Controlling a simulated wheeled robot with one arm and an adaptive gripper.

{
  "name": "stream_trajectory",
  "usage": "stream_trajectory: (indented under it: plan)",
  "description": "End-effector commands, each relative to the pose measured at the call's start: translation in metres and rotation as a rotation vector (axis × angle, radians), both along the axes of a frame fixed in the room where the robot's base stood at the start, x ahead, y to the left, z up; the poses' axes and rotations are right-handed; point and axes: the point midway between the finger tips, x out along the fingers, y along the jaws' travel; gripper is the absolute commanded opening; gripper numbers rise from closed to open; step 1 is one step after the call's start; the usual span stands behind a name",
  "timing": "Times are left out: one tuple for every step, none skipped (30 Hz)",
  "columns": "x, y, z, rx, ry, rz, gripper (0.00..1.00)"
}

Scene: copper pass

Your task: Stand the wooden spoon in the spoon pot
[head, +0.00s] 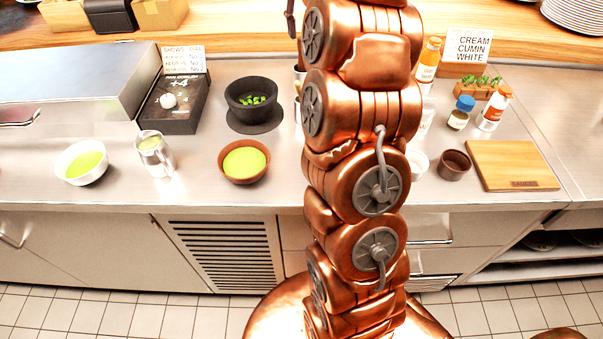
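I cannot make out the wooden spoon in the head view. A small dark brown pot (454,165) stands on the steel counter right of my arm, left of the cutting board; it looks empty, and I cannot tell if it is the spoon pot. My copper arm rises through the middle of the view and hides a strip of the counter behind it. Edges of some vessels show just left of the arm, mostly hidden. My gripper is not visible.
On the steel counter (330,190) stand a white bowl (82,175), metal jug (154,158), terracotta bowl (244,177), black pot (250,112) and black box (172,118). Right are a cutting board (512,165), orange-labelled bottle (494,108), blue-capped jar (460,115) and sign (469,46).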

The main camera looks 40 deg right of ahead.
Motion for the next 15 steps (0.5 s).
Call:
stream_trajectory:
  plan:
    - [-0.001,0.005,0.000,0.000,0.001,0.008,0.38]
    - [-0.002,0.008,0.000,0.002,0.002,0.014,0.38]
    - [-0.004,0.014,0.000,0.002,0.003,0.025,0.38]
    - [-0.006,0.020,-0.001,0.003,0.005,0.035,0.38]
    - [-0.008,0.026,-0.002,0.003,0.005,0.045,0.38]
    - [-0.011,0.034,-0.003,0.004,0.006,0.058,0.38]
    - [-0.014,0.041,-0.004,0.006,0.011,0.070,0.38]
    - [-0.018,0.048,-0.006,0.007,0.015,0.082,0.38]
    - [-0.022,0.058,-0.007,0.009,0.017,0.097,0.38]
    - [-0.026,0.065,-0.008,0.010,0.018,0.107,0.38]
    - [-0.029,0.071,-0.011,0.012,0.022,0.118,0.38]
    - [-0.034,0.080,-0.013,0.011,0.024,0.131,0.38]
    - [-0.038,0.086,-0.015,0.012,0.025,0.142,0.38]
    - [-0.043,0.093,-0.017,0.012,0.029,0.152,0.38]
    - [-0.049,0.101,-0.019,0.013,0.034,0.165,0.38]
